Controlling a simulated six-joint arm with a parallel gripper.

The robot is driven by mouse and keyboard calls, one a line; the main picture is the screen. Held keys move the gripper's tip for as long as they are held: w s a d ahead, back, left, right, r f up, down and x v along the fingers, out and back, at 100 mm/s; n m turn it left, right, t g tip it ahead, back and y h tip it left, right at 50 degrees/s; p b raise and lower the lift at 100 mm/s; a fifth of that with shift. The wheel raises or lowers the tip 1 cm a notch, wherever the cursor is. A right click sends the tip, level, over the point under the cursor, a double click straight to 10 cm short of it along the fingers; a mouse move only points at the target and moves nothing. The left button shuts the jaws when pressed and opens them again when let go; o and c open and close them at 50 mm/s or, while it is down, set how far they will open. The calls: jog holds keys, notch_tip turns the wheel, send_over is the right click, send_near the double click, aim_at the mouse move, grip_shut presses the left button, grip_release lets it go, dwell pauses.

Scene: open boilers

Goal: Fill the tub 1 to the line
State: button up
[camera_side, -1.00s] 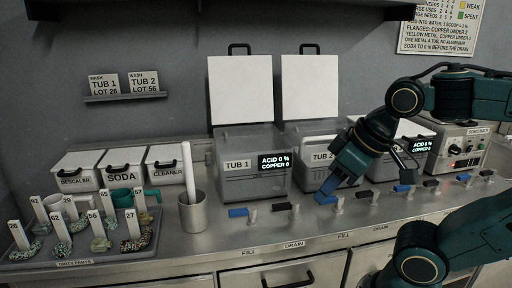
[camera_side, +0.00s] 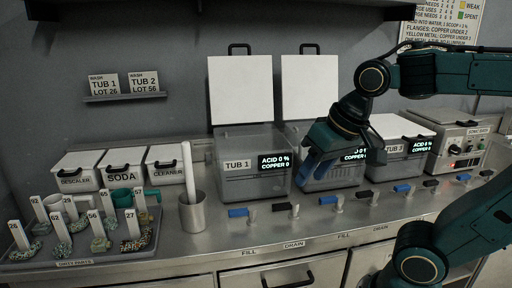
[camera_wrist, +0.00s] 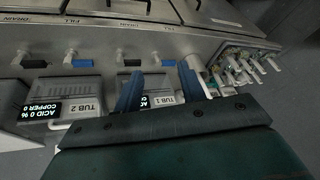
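Tub 1 (camera_side: 235,183) is a grey see-through box at the back of the bench, its white lid raised. Its display (camera_side: 274,162) reads acid 0 %, copper 0. I make out no water or line in it. In front of it are a blue lever (camera_side: 238,212) on the FILL side and a black lever (camera_side: 281,207) on the DRAIN side. My gripper (camera_side: 314,170) is open and empty, raised in front of tub 2, right of tub 1. In the wrist view its blue fingers (camera_wrist: 160,88) stand apart, partly hiding tub 1 (camera_wrist: 165,100).
Tub 2 (camera_side: 345,183) has its lid up; tub 3 (camera_side: 400,172) is closed. More levers line the front edge to the right. A steel cup (camera_side: 194,216) with a white rod, a tray of tagged parts (camera_side: 75,262) and lidded bins (camera_side: 122,178) stand left.

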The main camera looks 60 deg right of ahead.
jog(key=w+d+m+g, duration=0.2)
jog(key=w+m+g, duration=0.1)
jog(key=w+m, duration=0.85)
jog(key=m+g, duration=0.2)
jog(key=m, duration=0.9)
send_over(237, 210)
notch_tip(237, 210, down, 5)
jog(key=shift+f, duration=0.2)
notch_tip(237, 210, down, 14)
jog(key=shift+r, duration=0.1)
jog(key=shift+c, duration=0.2)
grip_shut()
